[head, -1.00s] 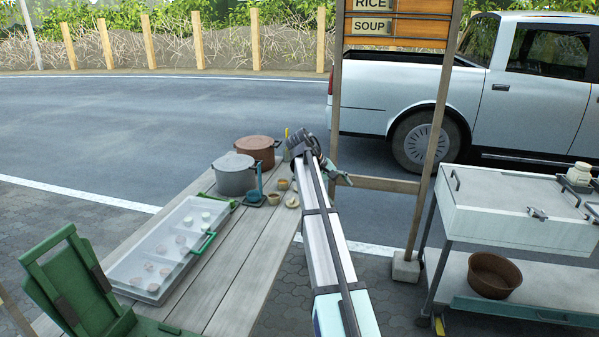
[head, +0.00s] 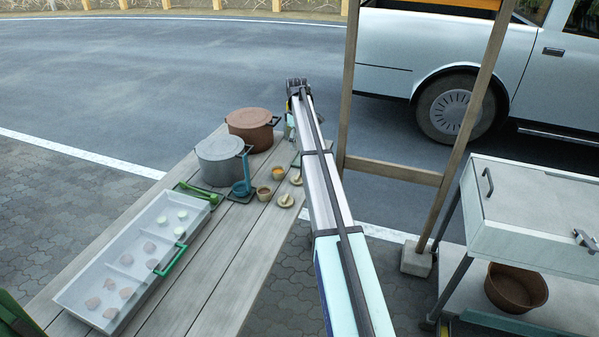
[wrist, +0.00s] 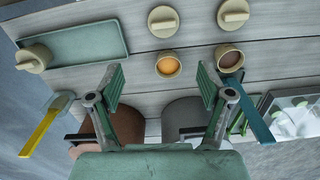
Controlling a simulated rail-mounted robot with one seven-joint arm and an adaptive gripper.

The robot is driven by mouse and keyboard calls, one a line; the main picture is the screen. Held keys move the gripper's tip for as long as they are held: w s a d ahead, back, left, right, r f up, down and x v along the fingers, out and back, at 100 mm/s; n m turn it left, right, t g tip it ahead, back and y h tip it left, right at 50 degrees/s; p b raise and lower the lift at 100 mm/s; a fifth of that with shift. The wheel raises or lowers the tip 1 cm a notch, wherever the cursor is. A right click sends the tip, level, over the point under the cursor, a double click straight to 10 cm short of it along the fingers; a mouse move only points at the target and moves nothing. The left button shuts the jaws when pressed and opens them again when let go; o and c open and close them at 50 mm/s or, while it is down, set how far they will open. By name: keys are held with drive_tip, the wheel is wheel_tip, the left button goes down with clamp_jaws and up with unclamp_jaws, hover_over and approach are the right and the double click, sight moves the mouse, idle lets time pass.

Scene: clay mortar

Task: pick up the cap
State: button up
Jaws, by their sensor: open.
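Two round tan caps with bar-shaped grips lie on the grey plank table in the wrist view, one cap (wrist: 163,20) at top middle and another cap (wrist: 233,13) at top right. They also show in the head view, one cap (head: 285,200) nearer and one cap (head: 296,180) farther. A small cup with orange contents (wrist: 168,65) and a darker cup (wrist: 229,57) stand beside them. A tan lidded jar (wrist: 34,58) sits at the green tray's left end. My gripper (wrist: 161,85) is open and empty, its fingers spread below the caps in the picture.
The green tray (wrist: 90,40) lies at upper left. A brown pot (head: 250,122) and grey pot (head: 220,150) stand close by. A yellow-handled tool (wrist: 40,125) and blue handle (wrist: 250,112) flank my gripper. A clear-lidded tray (head: 75,293) lies farther along the table.

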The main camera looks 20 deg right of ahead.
drive_tip(key=n+p, duration=0.1)
drive_tip(key=p, duration=0.3)
hover_over(297, 176)
wheel_tip(297, 176, down, 12)
drive_tip(key=shift+w+d+r, duration=0.1)
drive_tip(key=shift+w, duration=0.05)
drive_tip(key=shift+f+p, duration=1.2)
drive_tip(key=shift+f, duration=1.55)
drive_tip(key=c, duration=0.5)
